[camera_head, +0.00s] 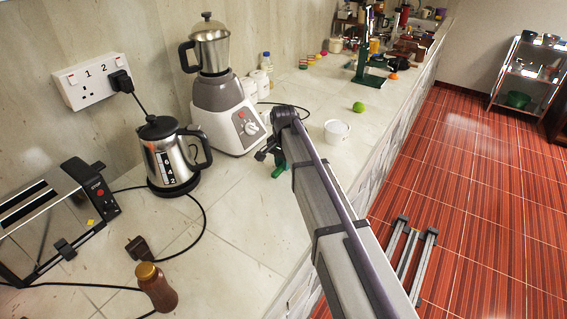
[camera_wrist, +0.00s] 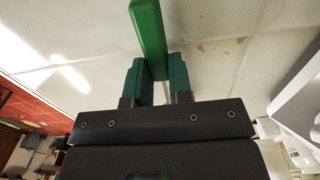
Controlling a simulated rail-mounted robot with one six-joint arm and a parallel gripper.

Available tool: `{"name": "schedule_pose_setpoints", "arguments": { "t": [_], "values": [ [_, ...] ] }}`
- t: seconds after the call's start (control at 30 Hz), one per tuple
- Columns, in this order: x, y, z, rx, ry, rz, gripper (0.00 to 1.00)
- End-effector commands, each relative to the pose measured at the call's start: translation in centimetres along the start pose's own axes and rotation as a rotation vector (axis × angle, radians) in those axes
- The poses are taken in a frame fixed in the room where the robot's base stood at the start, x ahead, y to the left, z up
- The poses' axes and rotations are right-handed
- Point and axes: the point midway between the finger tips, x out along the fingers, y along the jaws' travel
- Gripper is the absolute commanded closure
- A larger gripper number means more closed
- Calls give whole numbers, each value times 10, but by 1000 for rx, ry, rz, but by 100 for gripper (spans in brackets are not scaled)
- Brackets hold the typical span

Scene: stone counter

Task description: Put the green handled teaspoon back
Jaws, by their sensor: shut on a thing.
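The green handle of the teaspoon (camera_wrist: 149,35) fills the top middle of the wrist view. My gripper (camera_wrist: 157,72) is shut on this handle, with one dark green finger on each side of it. The spoon's metal bowl cannot be made out. In the head view my gripper (camera_head: 277,164) is over the counter to the right of the mixer grinder, small and partly hidden by my arm. A patch of green shows at its tips, but I cannot tell fingers from handle there.
A white bowl (camera_head: 337,131) and a green lime-like ball (camera_head: 358,107) are on the counter beyond my gripper. The mixer grinder (camera_head: 239,122), steel kettle (camera_head: 170,155), toaster (camera_head: 57,205) and brown jar (camera_head: 156,288) stand left. Black cables cross the counter. Its edge drops to the red floor.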

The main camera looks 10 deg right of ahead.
Motion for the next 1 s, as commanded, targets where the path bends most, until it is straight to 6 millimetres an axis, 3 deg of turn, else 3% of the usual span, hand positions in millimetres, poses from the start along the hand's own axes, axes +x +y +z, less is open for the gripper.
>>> {"name": "schedule_pose_setpoints", "arguments": {
  "t": [0.63, 0.67, 0.93, 1.0],
  "values": [
    [14, 0, 0, 0, 0, 0, 100],
    [13, 0, 0, 0, 0, 0, 77],
    [12, 0, 0, 0, 0, 0, 51],
    [12, 0, 0, 0, 0, 0, 50]
  ]
}}
